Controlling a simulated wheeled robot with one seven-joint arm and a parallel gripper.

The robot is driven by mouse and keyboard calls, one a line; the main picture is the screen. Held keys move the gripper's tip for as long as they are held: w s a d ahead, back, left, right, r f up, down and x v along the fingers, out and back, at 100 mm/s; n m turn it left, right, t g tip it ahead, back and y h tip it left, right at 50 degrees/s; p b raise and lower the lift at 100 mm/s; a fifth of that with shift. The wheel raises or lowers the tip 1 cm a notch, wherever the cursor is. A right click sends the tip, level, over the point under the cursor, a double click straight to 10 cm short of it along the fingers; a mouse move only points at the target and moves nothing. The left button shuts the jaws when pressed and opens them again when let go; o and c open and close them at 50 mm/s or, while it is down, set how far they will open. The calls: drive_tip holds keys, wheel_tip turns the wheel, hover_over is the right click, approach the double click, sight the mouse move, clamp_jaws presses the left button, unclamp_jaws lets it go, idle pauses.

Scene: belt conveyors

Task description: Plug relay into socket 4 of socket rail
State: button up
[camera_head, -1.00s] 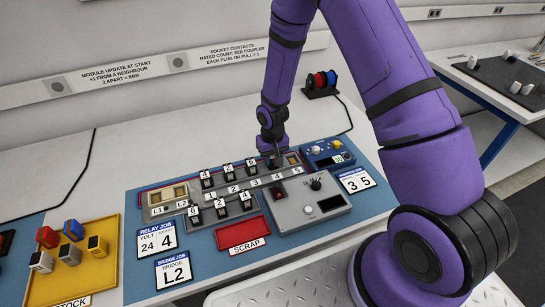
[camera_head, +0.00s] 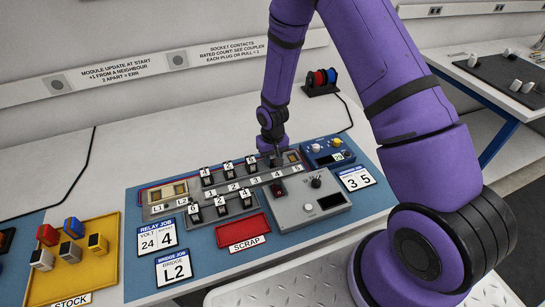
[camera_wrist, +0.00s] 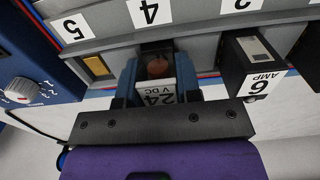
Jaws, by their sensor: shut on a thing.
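My gripper (camera_head: 276,154) is at the far side of the socket rail (camera_head: 266,181), by the number 4 label. In the wrist view, my gripper (camera_wrist: 158,82) is shut on a relay (camera_wrist: 161,92) marked 24 V DC, with a finger on each side. The relay is lined up with the rail's upside-down 4 label (camera_wrist: 149,12), at socket 4. A reddish-brown part shows within its dark body. Its contacts are hidden, so I cannot tell how deep it sits.
A black module marked AMP 6 (camera_wrist: 251,62) stands close beside, on the label 3 side. Socket 5 shows a brass-coloured contact (camera_wrist: 96,66). Several black modules stand along the rail. A red scrap tray (camera_head: 243,231) and yellow stock tray (camera_head: 92,262) lie nearer.

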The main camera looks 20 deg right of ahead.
drive_tip(key=o, duration=1.4)
drive_tip(key=shift+o, duration=0.2)
drive_tip(key=shift+r, duration=3.75)
